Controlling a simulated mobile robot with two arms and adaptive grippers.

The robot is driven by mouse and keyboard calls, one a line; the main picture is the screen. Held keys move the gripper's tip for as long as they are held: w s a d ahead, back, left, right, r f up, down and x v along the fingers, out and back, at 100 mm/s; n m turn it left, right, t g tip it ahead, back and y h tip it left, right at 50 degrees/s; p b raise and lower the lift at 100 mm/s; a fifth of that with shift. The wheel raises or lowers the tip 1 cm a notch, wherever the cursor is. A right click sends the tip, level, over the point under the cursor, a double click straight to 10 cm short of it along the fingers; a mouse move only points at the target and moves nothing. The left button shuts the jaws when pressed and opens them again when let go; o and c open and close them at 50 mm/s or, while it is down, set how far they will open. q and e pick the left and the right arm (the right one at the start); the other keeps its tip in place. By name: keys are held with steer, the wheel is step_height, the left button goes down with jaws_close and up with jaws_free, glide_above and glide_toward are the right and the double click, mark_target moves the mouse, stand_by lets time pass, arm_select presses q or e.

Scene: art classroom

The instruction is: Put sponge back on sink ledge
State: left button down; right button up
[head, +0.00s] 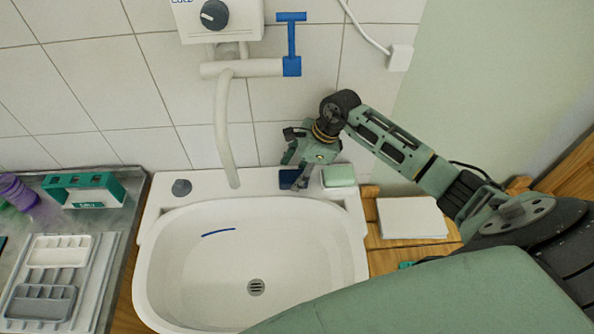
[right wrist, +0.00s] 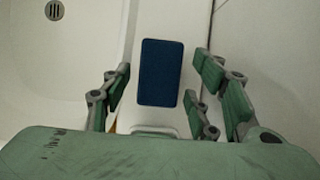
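A dark blue sponge (head: 288,179) lies on the white back ledge of the sink (head: 150,240), right of the tap spout. In the right wrist view the sponge (right wrist: 160,72) shows whole as a flat rectangle. My right gripper (head: 296,172) is at the ledge, pointing down over the sponge and hiding part of it in the head view. In the right wrist view the gripper (right wrist: 158,88) is open, with fingers on both sides of the sponge and visible gaps between. My left gripper is not in view.
A pale green soap block (head: 340,175) sits on the ledge just right of my right gripper. The tap spout (head: 222,130) hangs left of it. A blue marker line (head: 218,232) shows in the basin. White paper (head: 411,218) lies on the wood at right. Trays (head: 58,251) are at left.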

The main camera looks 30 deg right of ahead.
steer(key=shift+r, duration=0.2)
steer(key=shift+d+r, duration=0.15)
steer(key=shift+r, duration=0.1)
steer(key=b+v, duration=0.2)
steer(key=v, duration=0.9)
steer(key=shift+r, duration=0.15)
steer(key=shift+s, duration=0.15)
